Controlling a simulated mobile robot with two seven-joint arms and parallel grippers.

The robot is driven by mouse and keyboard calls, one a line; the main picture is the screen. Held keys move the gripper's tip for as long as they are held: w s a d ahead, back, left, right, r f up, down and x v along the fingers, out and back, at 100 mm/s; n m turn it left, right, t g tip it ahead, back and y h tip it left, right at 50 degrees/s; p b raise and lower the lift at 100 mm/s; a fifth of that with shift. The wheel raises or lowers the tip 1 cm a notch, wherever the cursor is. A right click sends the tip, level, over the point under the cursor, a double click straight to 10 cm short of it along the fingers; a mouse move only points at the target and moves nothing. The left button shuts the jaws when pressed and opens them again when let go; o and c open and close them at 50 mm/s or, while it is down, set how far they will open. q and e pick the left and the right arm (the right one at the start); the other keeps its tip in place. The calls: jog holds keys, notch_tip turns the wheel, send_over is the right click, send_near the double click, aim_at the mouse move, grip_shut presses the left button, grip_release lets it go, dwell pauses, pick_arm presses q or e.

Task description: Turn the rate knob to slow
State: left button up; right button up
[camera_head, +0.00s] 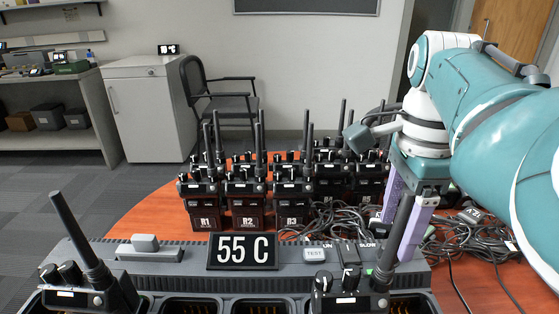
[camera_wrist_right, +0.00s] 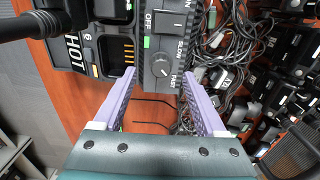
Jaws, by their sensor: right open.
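The rate knob (camera_wrist_right: 161,69) is a small dark round knob on the charger's end panel, with SLOW and FAST labels beside it in the right wrist view. Its exact pointer direction is too small to read surely. My right gripper (camera_wrist_right: 160,74) is open, with one purple finger on each side of the knob in that view; I cannot tell whether they touch it. In the head view my right gripper (camera_head: 404,222) points down at the right end of the charger (camera_head: 190,270). The knob is hidden there, near the SLOW label (camera_head: 367,245). My left gripper is not in view.
A radio (camera_head: 347,301) stands in the front right slot, its antenna close to my right gripper. Another radio (camera_head: 92,298) stands at left. A 55 C display (camera_head: 242,251) and an ON/OFF switch (camera_wrist_right: 168,20) are on the charger.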

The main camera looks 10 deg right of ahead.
jog(key=shift+f+b, duration=0.3)
jog(key=shift+f, duration=1.5)
grip_shut()
